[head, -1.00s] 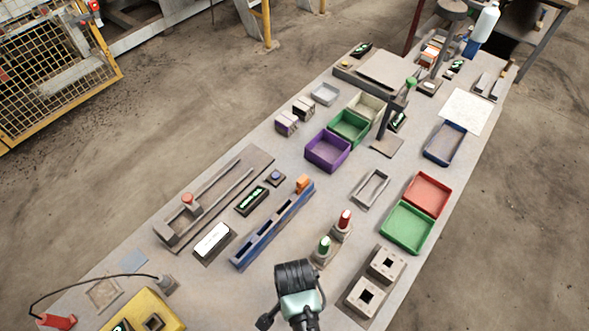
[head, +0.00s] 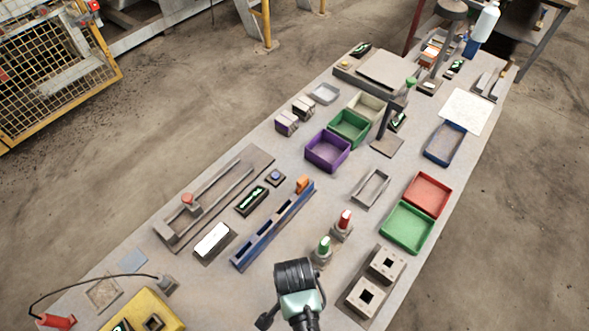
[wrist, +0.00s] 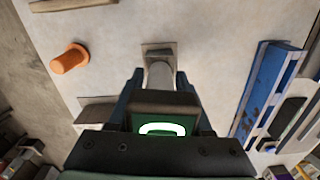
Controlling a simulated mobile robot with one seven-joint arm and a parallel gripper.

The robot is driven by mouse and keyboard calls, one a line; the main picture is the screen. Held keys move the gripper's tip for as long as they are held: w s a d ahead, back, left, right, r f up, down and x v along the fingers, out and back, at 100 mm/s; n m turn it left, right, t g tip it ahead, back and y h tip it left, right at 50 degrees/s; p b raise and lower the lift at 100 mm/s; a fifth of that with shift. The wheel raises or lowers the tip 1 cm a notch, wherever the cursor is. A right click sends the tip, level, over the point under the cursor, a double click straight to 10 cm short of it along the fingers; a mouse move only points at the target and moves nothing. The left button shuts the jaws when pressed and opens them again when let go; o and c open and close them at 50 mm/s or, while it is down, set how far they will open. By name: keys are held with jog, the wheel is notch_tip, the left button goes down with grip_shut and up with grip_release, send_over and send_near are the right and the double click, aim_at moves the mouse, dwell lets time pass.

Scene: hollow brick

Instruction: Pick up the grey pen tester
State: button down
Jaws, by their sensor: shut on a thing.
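My gripper (wrist: 160,88) shows in the wrist view, its two dark fingers closed on the sides of a pale grey, narrow thing, which I take to be the grey pen tester (wrist: 159,75). The far end of the tester is over or against a small grey-brown plate (wrist: 158,48); I cannot tell if they touch. A green panel with a white outline (wrist: 161,128) shows between the finger bases. In the head view my dark wrist is at the bottom middle and hides the fingers and the tester.
In the wrist view an orange cylinder (wrist: 70,58) stands at left and a blue slotted rack (wrist: 268,90) lies at right. In the head view green (head: 323,248) and red (head: 345,220) knobs stand just beyond my wrist. A grey block with square holes (head: 375,280) is at right.

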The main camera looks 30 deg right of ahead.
notch_tip(320, 180, up, 10)
jog(key=shift+f+b, duration=0.25)
jog(key=shift+b, duration=0.2)
